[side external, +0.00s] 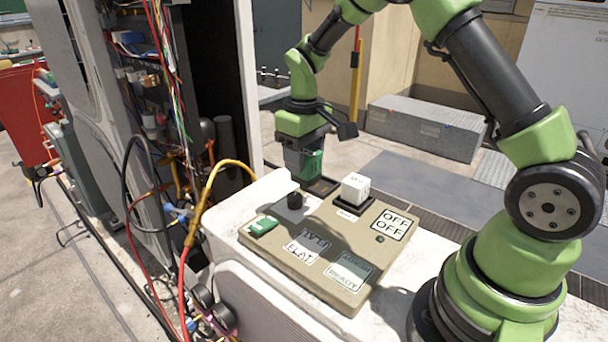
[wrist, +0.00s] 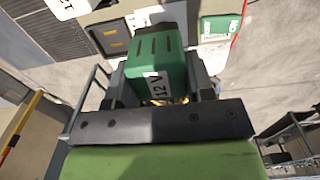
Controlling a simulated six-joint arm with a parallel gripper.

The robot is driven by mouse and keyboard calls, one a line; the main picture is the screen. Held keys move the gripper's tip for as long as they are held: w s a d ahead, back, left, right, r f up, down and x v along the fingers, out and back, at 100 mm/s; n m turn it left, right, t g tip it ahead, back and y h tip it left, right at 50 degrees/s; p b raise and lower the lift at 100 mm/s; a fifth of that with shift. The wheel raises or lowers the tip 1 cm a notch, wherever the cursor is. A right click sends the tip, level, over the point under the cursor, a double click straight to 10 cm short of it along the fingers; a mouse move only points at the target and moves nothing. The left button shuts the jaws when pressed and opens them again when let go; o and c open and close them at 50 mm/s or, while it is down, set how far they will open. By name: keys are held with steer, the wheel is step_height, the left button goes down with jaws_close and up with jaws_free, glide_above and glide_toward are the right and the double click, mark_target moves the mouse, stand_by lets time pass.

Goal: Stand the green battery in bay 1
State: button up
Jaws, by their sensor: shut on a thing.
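My gripper (side external: 303,160) is shut on the green battery (side external: 313,163) and holds it roughly upright, close above the far edge of the control panel (side external: 335,235). The battery fills the wrist view's middle (wrist: 158,60), with a white "12 V" label on it. A dark recessed socket (side external: 322,187) shows just below the battery in the side view. Whether the battery touches it I cannot tell. A white block (side external: 355,187) stands in a black socket to its right. No bay number is readable, so I cannot tell which socket is bay 1.
An open cabinet with hoses and wires (side external: 165,110) stands at left. A grey metal box (side external: 425,125) lies on the floor behind.

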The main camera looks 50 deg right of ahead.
glide_above(319, 187)
step_height(319, 187, down, 3)
steer(key=shift+f, duration=1.7)
steer(key=shift+f, duration=0.8)
stand_by(0.5)
steer(key=o, duration=1.1)
step_height(319, 187, up, 10)
steer(key=shift+f, duration=0.1)
